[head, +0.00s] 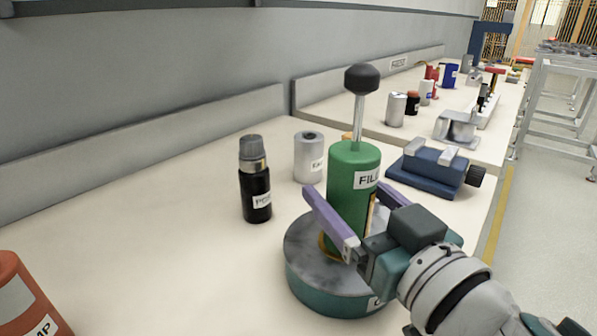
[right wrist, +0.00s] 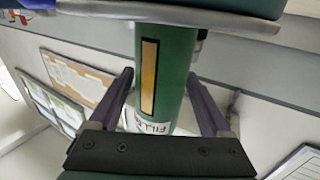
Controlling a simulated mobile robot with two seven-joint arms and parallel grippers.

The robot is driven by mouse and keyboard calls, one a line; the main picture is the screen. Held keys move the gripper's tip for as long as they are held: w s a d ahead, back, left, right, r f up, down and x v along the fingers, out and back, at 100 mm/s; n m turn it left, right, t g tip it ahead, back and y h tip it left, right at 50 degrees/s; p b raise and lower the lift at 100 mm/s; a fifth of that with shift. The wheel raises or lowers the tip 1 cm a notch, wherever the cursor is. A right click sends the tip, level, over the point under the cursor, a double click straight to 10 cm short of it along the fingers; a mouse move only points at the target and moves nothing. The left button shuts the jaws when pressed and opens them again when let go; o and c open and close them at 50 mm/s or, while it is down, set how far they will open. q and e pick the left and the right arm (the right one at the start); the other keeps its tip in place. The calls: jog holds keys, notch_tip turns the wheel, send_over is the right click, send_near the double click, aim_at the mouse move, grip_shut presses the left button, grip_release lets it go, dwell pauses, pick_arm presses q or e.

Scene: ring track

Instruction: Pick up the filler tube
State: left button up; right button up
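The filler tube (head: 350,165) is a green upright cylinder with a "FILL" label, a metal rod and a black knob on top. It stands on a round, marble-topped teal base (head: 305,262). In the right wrist view the tube (right wrist: 175,80) shows its yellow strip and upside-down label. My right gripper (head: 346,188) has its purple fingers on either side of the tube. In the right wrist view the gripper (right wrist: 160,73) looks open, with gaps beside the tube; contact at the tips is unclear. My left gripper is not in view.
A black bottle (head: 256,190) and a grey canister (head: 308,157) stand left of and behind the tube. A blue vise (head: 430,170) is at right. An orange cylinder (head: 20,300) is at the near left. The bench's left-middle is clear.

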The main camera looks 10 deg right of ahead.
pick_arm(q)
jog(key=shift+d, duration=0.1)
pick_arm(e)
grip_shut()
dwell(0.3)
jog(key=shift+r, duration=0.1)
